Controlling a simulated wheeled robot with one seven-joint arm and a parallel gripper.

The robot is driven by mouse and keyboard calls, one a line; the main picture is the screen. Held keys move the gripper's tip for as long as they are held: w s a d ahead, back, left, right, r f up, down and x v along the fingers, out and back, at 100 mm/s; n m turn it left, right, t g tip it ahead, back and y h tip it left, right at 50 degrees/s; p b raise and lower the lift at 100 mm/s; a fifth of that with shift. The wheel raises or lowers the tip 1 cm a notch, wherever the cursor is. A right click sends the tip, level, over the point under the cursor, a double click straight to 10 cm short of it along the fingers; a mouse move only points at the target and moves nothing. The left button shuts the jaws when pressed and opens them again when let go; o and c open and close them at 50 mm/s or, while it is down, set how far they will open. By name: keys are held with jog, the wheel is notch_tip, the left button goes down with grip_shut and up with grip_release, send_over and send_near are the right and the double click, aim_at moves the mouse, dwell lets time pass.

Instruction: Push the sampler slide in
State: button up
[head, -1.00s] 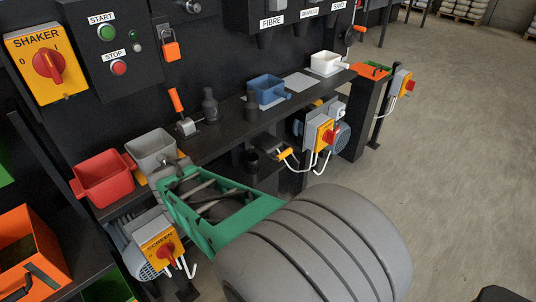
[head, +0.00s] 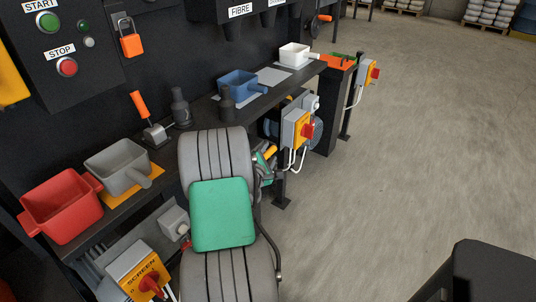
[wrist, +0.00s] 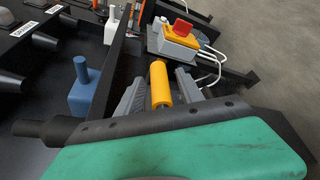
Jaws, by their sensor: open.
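The sampler slide's yellow handle (head: 270,152) shows below the front edge of the bench in the head view, left of the grey motor box. My gripper is mostly hidden behind my arm there. In the wrist view the yellow handle (wrist: 160,84) lies between the two grey fingers of my gripper (wrist: 158,90). The fingers are apart, with one on each side of the handle. I cannot tell whether either touches it. The rest of the slide is hidden.
A red-knobbed yellow switch (head: 300,130) and motor (head: 315,131) sit right of the handle, with white cables hanging. Red (head: 62,208), grey (head: 118,168), blue (head: 238,84) and white (head: 294,54) scoops stand on the bench. The floor (head: 400,150) at right is clear.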

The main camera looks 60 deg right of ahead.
jog(key=shift+c, duration=0.3)
grip_shut()
dwell(1.1)
